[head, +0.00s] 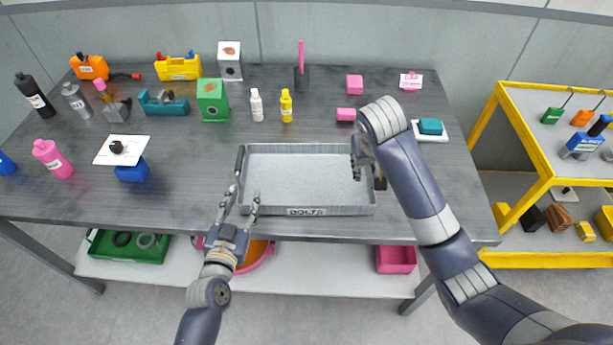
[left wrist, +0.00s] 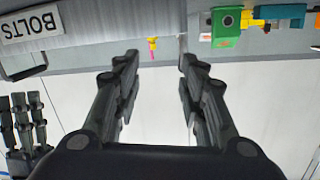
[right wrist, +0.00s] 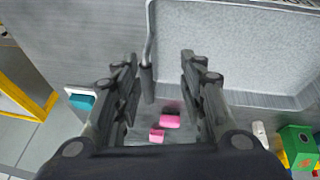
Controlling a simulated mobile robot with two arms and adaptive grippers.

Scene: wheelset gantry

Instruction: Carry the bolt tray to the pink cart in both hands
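The bolt tray (head: 305,180) is a shallow grey metal tray with a BOLTS label on its front wall. It lies flat on the table near the front edge and looks empty. A dark handle shows on its left side in the head view, and the right handle (right wrist: 147,84) shows in the right wrist view. My left gripper (head: 245,196) is open at the tray's front left corner, its fingers apart. My right gripper (head: 368,172) is at the tray's right side, its fingers apart in the right wrist view with the handle between them. I see no pink cart.
The dark table (head: 420,185) holds bottles, boxes and tools along its back and left. A blue box (head: 132,173) stands left of the tray. A white-based teal block (head: 430,127) is at the right. A yellow cart (head: 540,165) stands right of the table.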

